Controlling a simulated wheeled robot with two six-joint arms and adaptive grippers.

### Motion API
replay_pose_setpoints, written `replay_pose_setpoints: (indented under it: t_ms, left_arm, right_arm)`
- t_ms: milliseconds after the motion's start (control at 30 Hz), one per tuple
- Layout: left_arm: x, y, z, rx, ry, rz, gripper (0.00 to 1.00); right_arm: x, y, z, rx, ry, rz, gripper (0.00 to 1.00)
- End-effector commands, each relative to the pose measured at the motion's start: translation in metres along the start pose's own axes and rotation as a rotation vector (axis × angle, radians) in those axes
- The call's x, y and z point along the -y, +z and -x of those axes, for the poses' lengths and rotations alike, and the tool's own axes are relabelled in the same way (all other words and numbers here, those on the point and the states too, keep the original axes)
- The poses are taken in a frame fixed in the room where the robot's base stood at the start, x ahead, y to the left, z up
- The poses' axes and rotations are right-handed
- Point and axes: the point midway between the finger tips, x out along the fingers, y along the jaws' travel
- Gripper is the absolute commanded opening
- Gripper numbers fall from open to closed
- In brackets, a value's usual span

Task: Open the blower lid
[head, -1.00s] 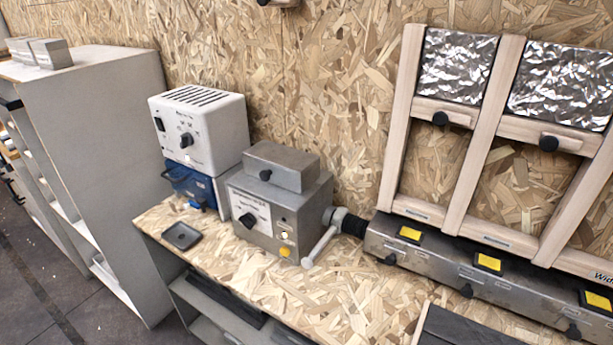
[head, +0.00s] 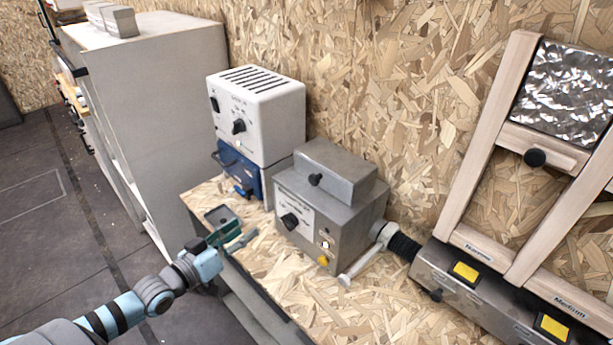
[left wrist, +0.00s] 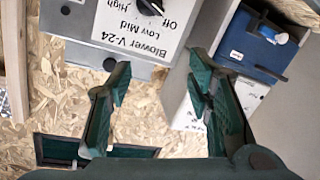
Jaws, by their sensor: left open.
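The blower (head: 345,222) is a grey metal box on the wooden bench, with a dial and a label on its front. Its lid (head: 346,166) is a raised grey block on top with a black knob (head: 316,180); it looks closed. My right gripper is not in view.
A white box (head: 262,130) on a blue unit (head: 238,172) stands left of the blower. A lever handle (head: 362,262) and hose join a long metal unit (head: 448,283) at right. A grey cabinet (head: 165,95) stands far left.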

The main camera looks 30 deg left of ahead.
Motion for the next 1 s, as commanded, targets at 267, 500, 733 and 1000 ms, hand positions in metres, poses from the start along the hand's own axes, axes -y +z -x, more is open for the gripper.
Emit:
replay_pose_setpoints:
  t_ms: [267,500,733,1000]
  left_arm:
    - [-0.081,-0.059,-0.022,-0.065,0.214,0.101,0.46]
    - [-0.09,-0.06,-0.084,-0.072,0.208,0.104,0.46]
    - [-0.102,-0.069,-0.128,-0.064,0.207,0.103,0.46]
    - [-0.107,-0.071,-0.147,-0.059,0.207,0.098,0.46]
  right_arm:
    - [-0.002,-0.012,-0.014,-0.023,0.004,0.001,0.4]
    - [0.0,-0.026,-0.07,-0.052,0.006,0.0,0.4]
    - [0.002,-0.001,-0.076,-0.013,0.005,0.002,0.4]
    - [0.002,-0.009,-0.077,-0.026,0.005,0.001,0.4]
